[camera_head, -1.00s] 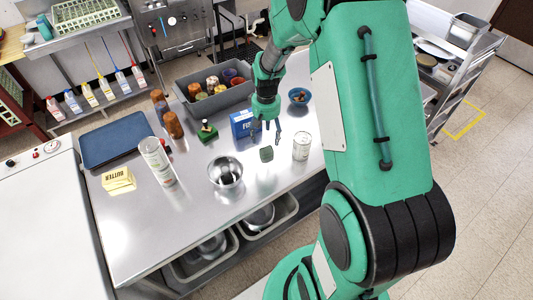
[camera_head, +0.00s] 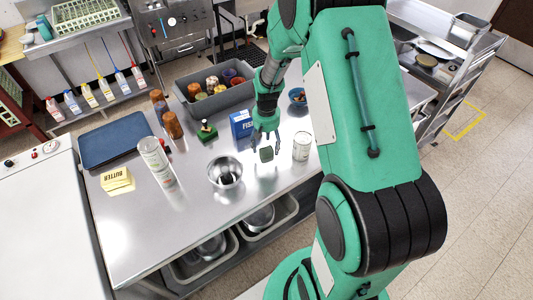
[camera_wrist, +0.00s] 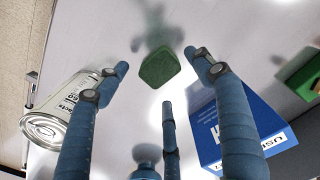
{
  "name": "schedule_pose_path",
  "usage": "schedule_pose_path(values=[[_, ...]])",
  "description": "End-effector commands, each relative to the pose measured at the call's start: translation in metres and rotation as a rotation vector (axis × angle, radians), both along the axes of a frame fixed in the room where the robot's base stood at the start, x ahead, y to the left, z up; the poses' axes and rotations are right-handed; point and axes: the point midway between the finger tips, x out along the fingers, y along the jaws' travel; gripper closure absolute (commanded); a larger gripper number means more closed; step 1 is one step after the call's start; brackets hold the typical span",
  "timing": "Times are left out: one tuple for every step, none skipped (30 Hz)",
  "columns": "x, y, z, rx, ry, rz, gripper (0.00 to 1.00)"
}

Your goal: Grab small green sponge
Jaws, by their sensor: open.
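The small green sponge (camera_head: 266,154) lies on the steel table, between the metal bowl and the white can. In the wrist view the sponge (camera_wrist: 159,67) sits ahead of and between the spread fingers, with a gap to each. My gripper (camera_head: 265,141) is open and empty, pointing down just above the sponge. Its blue fingers (camera_wrist: 163,80) frame the sponge in the wrist view and do not touch it. Another green object (camera_wrist: 303,78) shows at the right edge of the wrist view.
A white can (camera_head: 302,146) stands close on the right and a blue box (camera_head: 241,124) close on the left. A metal bowl (camera_head: 225,172) is farther left. A grey bin (camera_head: 214,90) of jars stands behind. Bare table lies in front of the sponge.

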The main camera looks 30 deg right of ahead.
Motion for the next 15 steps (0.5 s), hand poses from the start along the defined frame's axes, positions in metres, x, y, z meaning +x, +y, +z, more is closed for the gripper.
schedule_pose_path(values=[[-0.001,0.000,-0.008,0.000,0.002,0.000,0.33],[-0.001,0.000,-0.012,0.000,0.001,0.000,0.33],[-0.002,0.001,-0.017,0.000,0.001,0.000,0.33],[-0.002,0.001,-0.020,0.000,0.001,0.000,0.33],[-0.002,0.001,-0.023,0.000,0.001,0.000,0.33],[-0.002,0.001,-0.027,0.000,0.002,0.000,0.33],[-0.001,0.000,-0.029,0.000,0.001,0.000,0.33],[-0.001,0.000,-0.031,0.000,0.001,0.000,0.33],[-0.001,0.000,-0.032,0.000,0.000,0.000,0.33],[-0.001,0.000,-0.033,0.000,0.000,0.000,0.33],[-0.001,0.000,-0.034,0.000,0.000,0.000,0.33],[-0.001,0.000,-0.034,0.000,-0.001,0.000,0.33],[-0.001,0.000,-0.034,0.000,-0.001,0.000,0.33],[-0.001,0.000,-0.034,0.000,-0.001,0.000,0.33],[-0.001,0.000,-0.034,0.000,-0.001,0.000,0.33]])
